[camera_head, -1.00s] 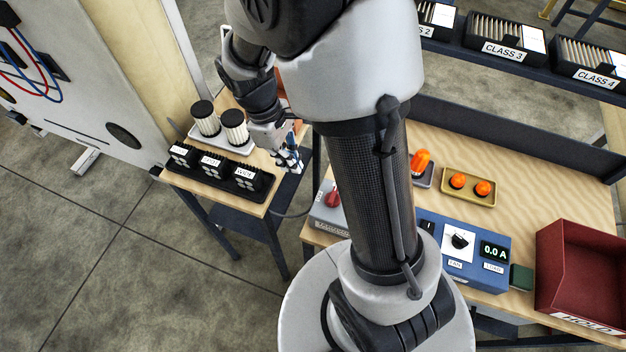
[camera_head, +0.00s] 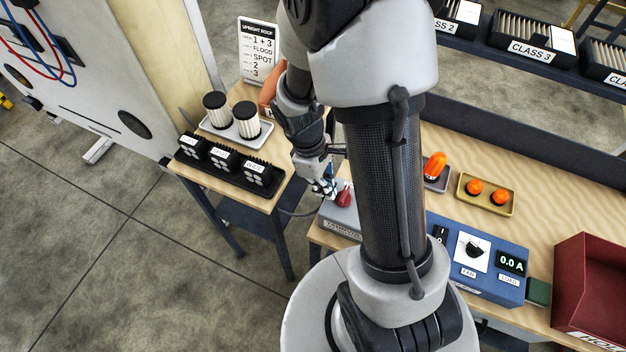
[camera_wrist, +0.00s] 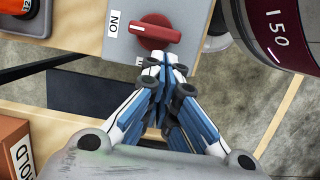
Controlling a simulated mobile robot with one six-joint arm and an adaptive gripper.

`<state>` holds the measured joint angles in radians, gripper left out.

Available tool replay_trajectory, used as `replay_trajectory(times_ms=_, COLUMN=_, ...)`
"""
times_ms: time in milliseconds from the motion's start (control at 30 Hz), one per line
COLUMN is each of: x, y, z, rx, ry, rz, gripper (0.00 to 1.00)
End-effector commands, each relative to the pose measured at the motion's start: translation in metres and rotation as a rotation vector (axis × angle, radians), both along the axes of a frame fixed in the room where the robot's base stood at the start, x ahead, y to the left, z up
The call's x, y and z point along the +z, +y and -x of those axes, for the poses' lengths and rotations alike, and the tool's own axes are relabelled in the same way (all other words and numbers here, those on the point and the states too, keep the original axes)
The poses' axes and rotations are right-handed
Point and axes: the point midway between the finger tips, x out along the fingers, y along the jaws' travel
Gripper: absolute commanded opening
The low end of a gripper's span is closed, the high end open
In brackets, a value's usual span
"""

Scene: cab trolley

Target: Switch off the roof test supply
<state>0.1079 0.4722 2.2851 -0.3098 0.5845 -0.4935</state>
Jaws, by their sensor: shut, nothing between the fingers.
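The supply is a grey box (camera_head: 337,219) at the left front corner of the wooden bench, with a red rotary knob (camera_head: 344,196) on top. My gripper (camera_head: 329,190) is shut and empty, just left of the knob in the head view. In the wrist view its fingertips (camera_wrist: 165,62) are just below the knob; contact cannot be told.
A blue box (camera_head: 485,262) with a dial and a "0.0 A" display stands right of my arm. A red bin (camera_head: 590,270) is at far right. Orange domes sit in a tan tray (camera_head: 487,194).

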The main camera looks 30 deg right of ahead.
Motion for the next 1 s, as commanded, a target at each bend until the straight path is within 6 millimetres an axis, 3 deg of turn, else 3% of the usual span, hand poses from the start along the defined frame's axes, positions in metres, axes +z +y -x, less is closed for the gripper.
replay_trajectory(times_ms=1000, x=0.0004, y=-0.0051, z=0.0014, rx=0.081, ry=0.0, rz=0.0, gripper=0.0)
